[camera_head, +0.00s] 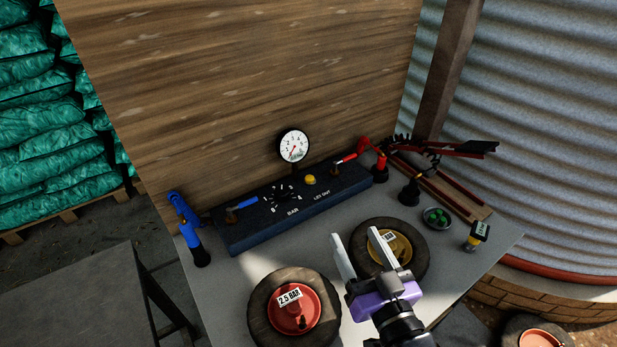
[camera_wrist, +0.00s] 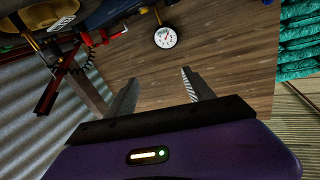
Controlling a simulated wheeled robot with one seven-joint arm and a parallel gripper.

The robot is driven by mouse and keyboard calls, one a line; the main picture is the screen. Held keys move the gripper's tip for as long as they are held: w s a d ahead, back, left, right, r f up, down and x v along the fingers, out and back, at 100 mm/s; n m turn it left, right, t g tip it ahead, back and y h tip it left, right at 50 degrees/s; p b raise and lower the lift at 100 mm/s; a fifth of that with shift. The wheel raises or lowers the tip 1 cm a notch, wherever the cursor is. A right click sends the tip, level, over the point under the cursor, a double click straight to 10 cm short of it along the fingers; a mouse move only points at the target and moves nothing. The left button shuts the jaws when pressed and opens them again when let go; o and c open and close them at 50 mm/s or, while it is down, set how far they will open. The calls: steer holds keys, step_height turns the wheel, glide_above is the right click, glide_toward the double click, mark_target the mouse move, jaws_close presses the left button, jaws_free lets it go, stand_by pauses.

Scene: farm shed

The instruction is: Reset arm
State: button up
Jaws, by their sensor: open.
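My gripper (camera_head: 371,258) is open, with its two pale fingers apart and nothing between them. In the head view it is above the front of the grey table (camera_head: 222,286), in front of the wheel with the yellow hub (camera_head: 390,247). It hides part of that wheel. In the wrist view the open fingers (camera_wrist: 160,92) point toward the wooden wall (camera_wrist: 200,45), with no object between them. My arm comes in from the bottom of the head view.
A wheel with a red hub marked 2.5 BAR (camera_head: 293,308) lies left of my gripper. Behind stand a dark panel (camera_head: 290,204), a pressure gauge (camera_head: 294,146) and a blue tool (camera_head: 187,225).

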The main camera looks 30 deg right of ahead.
steer(key=s+a+f+n+g+y, duration=0.1)
steer(key=s+a+n+y, duration=0.1)
steer(key=s, duration=1)
steer(key=s+a+f+n+g+y, duration=0.1)
steer(key=s+a, duration=0.3)
steer(key=s, duration=0.8)
steer(key=shift+a+f+n+g+y, duration=0.25)
steer(key=shift+f+n+g+y, duration=0.1)
steer(key=shift+n+g+y, duration=0.2)
